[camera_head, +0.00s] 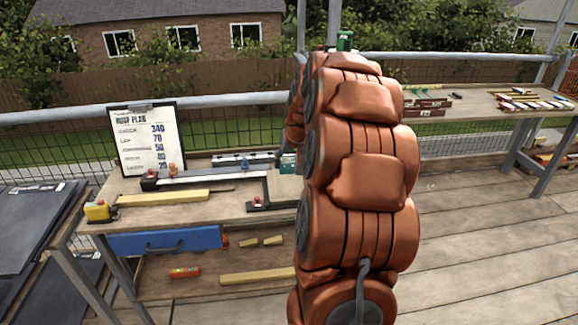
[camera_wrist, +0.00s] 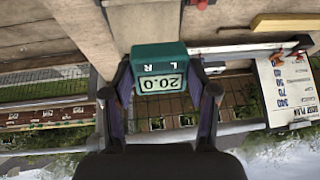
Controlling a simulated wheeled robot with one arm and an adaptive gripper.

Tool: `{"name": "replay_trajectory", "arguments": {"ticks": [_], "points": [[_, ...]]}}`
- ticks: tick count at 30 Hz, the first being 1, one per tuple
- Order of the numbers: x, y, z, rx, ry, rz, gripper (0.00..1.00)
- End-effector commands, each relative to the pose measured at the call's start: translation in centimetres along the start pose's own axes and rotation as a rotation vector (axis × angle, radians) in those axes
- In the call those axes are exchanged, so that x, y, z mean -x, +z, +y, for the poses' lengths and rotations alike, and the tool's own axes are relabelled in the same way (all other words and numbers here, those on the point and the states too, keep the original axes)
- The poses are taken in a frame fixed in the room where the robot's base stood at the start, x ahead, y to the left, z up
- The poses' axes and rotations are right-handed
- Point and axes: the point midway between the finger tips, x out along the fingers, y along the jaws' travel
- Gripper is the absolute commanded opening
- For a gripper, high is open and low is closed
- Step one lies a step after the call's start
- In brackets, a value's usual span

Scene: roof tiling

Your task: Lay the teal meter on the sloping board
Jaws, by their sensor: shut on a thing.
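The teal meter (camera_wrist: 160,57) is between the two fingers of my gripper (camera_wrist: 161,70) in the wrist view, and its display reads 20.0 upside down. In the head view a small part of the meter (camera_head: 287,162) shows at the left edge of my arm, which hides the gripper. The pale grey board (camera_head: 284,188) lies on the bench just below the meter, partly behind my arm. In the wrist view the board (camera_wrist: 146,22) appears beyond the meter. I cannot tell whether the meter touches it.
A clipboard with a roof plan (camera_head: 148,140) stands at the back of the bench. A yellow batten (camera_head: 163,198) and a yellow tape measure (camera_head: 97,211) lie at the left. Another bench (camera_head: 480,104) with tools stands at the right.

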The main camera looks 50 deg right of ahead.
Motion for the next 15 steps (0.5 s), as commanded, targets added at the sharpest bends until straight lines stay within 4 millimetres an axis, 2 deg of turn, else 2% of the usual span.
{"name": "replay_trajectory", "arguments": {"ticks": [1, 15], "points": [[-0.6, 0.19, 0.1, 0.0, 0.001, 0.004, 0.3], [-0.48, -0.04, 0.03, 0.001, 0.001, 0.003, 0.3]]}}
